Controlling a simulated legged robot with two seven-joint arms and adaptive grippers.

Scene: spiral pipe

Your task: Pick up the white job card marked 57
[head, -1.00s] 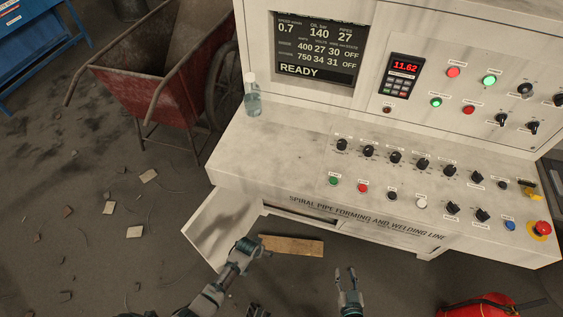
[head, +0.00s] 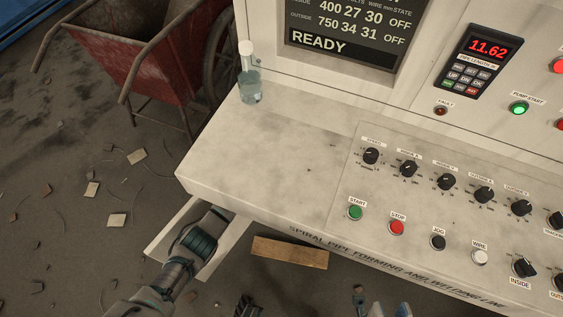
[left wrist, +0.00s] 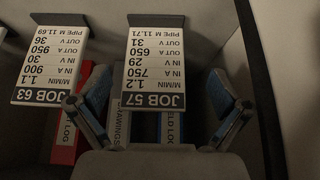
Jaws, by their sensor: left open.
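The white job card marked 57 (left wrist: 155,72) shows upside down in the left wrist view, with a dark band carrying its number. My left gripper (left wrist: 160,112) is open, one blue-padded finger on each side of the card's numbered end. Whether a finger touches it I cannot tell. A second white card, marked 63 (left wrist: 48,65), stands to its left. In the head view my left arm reaches into the open drawer (head: 233,240) under the console; its fingertips are hidden there. My right gripper (head: 382,303) is at the bottom edge, fingers apart and empty.
Red and blue binders lie below the cards, labelled drawings and log. The console (head: 270,150) overhangs the drawer. A clear bottle (head: 250,88) stands on it. A wooden board (head: 290,252) lies right of the drawer. A red wheelbarrow (head: 150,70) stands at the back left.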

